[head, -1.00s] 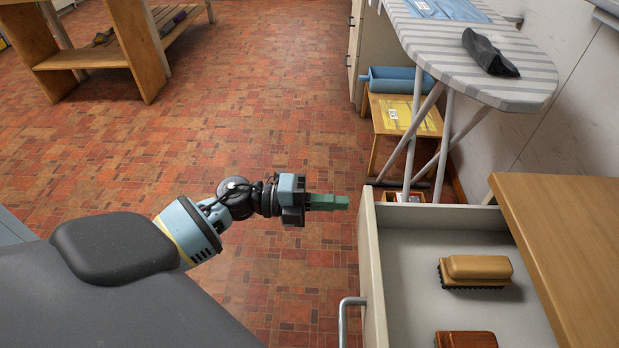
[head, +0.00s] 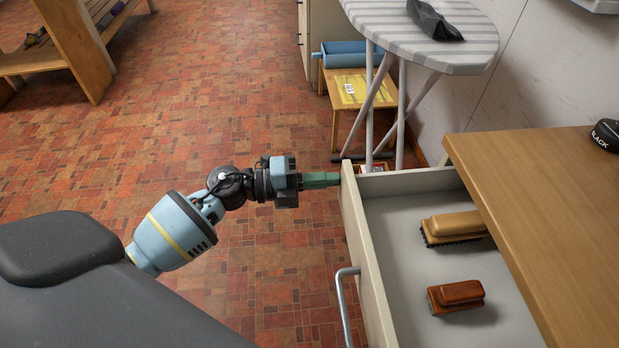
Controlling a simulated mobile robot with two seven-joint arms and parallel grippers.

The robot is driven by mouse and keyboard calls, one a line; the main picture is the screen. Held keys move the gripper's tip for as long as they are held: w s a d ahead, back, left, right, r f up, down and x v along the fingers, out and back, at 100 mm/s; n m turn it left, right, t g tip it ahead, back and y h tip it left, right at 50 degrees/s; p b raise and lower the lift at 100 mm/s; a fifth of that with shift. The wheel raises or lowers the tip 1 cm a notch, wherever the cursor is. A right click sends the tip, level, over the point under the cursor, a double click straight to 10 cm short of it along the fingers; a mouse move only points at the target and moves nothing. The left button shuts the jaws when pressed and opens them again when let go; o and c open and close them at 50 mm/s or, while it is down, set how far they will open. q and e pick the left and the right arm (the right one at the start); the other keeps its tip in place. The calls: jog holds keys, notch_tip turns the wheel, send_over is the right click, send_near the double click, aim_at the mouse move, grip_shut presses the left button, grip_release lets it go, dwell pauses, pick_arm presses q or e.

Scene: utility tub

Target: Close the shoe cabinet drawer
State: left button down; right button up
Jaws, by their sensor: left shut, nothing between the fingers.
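The shoe cabinet drawer (head: 372,262) is open at the right in the head view, its pale front facing left with a grey bar handle (head: 345,300). Two brushes lie inside, a tan one (head: 455,226) and a reddish-brown one (head: 457,293). The wooden cabinet top (head: 545,205) covers the drawer's right part. My left gripper (head: 322,180) is shut and empty, its green fingers pointing right. The fingertips are at the far corner of the drawer front; I cannot tell whether they touch it. My right gripper is not in view.
An ironing board (head: 470,50) stands beyond the drawer, with a small wooden table (head: 355,92) bearing a blue container beside it. A wooden bench (head: 85,50) stands at the back left. The tiled floor left of the drawer is clear.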

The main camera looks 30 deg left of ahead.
pick_arm(q)
send_near(425, 170)
jog(key=w+f, duration=0.1)
jog(key=w+a+f, duration=0.1)
jog(key=f, duration=0.1)
jog(key=shift+p, duration=0.3)
jog(key=b+x, duration=0.1)
jog(key=x, duration=0.9)
jog(key=shift+w+f, duration=0.1)
jog(key=shift+f, duration=0.05)
jog(key=shift+w+d+b, duration=0.3)
jog(key=shift+w+d, duration=0.05)
jog(key=shift+d, duration=0.25)
jog(key=shift+d+r, duration=0.1)
jog(key=shift+r, duration=0.2)
